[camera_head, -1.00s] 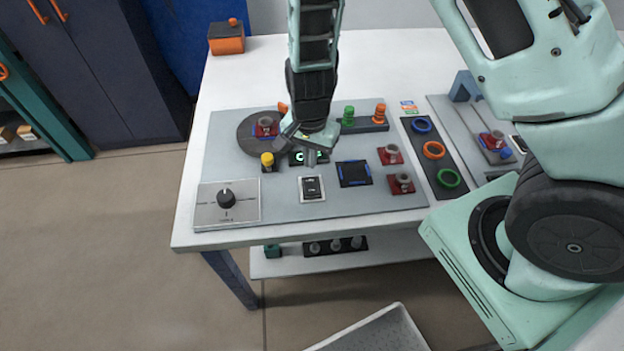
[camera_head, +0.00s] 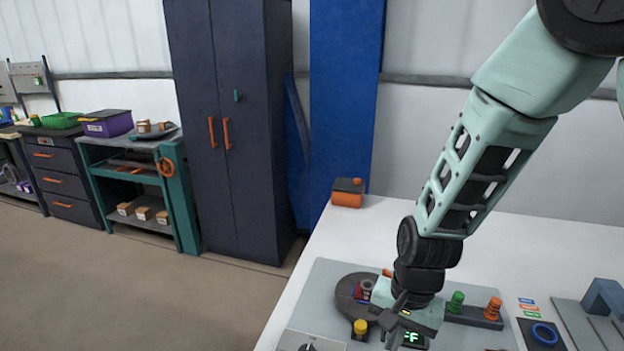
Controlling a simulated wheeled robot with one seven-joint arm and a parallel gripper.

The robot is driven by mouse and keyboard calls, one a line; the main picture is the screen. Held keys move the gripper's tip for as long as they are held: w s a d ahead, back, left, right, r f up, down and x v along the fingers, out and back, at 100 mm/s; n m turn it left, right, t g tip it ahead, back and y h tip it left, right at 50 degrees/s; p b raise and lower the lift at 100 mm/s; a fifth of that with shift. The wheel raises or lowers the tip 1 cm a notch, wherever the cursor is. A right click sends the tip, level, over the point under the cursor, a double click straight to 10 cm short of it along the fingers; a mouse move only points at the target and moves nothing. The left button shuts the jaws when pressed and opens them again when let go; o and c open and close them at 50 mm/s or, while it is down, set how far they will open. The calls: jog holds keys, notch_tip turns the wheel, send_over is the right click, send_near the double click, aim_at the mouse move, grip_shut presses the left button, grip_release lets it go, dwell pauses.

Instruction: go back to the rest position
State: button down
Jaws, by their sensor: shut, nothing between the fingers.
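My gripper (camera_head: 396,326) is at the end of my arm, low in the picture, over the grey panel (camera_head: 330,285) on the white table (camera_head: 313,249). It points down toward the front of the panel and is shut with nothing in it. It is close to the yellow knob (camera_head: 360,327) and partly in front of a small dark display with green characters (camera_head: 413,338). My forearm reaches in from the upper right and hides part of the table behind it.
A round dark disc (camera_head: 345,300) lies left of my gripper. Green (camera_head: 455,303) and orange (camera_head: 492,308) pegs stand to its right. An orange box (camera_head: 348,193) sits at the table's back corner. A dark cabinet (camera_head: 228,130) stands behind; open floor (camera_head: 150,290) lies left.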

jog(key=s+a+r+n, duration=0.1)
jog(key=s+r+n, duration=1.2)
jog(key=s, duration=0.3)
jog(key=shift+a+r+h+b, duration=0.15)
jog(key=shift+r+h+b, duration=0.15)
jog(key=shift+h+b, duration=0.1)
